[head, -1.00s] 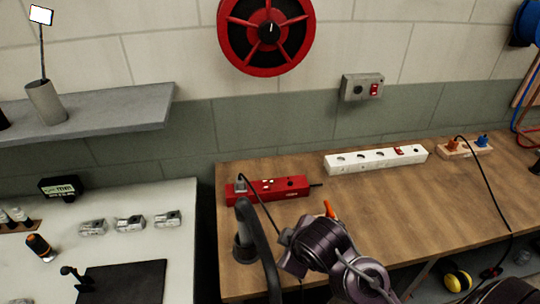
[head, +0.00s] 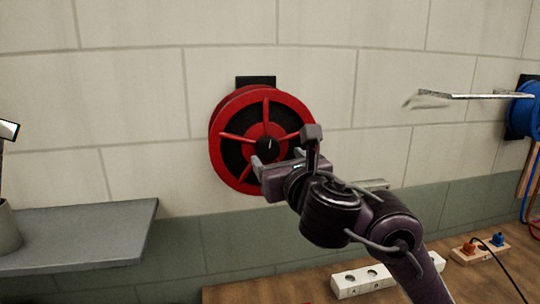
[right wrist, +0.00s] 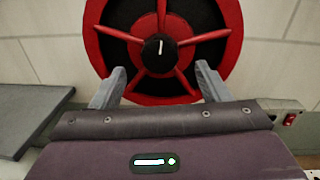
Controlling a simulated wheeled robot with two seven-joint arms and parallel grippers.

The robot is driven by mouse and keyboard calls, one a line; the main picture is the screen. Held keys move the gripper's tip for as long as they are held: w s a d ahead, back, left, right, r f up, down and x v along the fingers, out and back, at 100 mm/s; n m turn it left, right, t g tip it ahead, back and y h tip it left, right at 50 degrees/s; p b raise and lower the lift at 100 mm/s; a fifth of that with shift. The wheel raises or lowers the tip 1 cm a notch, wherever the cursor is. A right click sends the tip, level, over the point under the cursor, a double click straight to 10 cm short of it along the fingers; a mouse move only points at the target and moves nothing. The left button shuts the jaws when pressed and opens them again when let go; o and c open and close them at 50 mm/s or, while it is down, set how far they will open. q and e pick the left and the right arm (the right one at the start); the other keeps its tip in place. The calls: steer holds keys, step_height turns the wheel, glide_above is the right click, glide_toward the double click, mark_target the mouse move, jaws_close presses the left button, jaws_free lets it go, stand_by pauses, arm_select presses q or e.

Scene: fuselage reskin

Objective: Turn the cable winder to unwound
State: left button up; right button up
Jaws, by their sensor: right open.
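The cable winder (head: 234,172) is a red spoked wheel on the wall, with a black hub knob (head: 268,146) that bears a white pointer line. In the right wrist view the winder (right wrist: 222,50) fills the top middle, and its knob (right wrist: 158,48) has the white line near upright, tilted slightly. My right gripper (head: 283,152) is open and empty, just in front of the winder's lower right part. In the right wrist view its two fingers (right wrist: 157,82) stand apart, below the knob and either side of it. Whether they touch the winder I cannot tell. My left gripper is not in view.
A grey shelf (head: 80,238) juts from the wall at the lower left. A blue reel (head: 526,110) hangs at the far right, with a thin pale shelf (head: 455,95) beside it. A white power strip (head: 362,279) lies on the wooden table (head: 250,292). A wall switch (right wrist: 289,119) is at right.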

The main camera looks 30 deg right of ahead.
mark_target(270, 151)
steer(key=w, duration=0.3)
steer(key=shift+w+d+f+b, duration=0.2)
steer(key=shift+d+f+b, duration=0.05)
steer(key=shift+d+b, duration=0.15)
steer(key=shift+w+d, duration=0.15)
steer(key=shift+w, duration=0.95)
steer(key=shift+w+r, duration=0.1)
steer(key=shift+w, duration=0.05)
steer(key=c, duration=1)
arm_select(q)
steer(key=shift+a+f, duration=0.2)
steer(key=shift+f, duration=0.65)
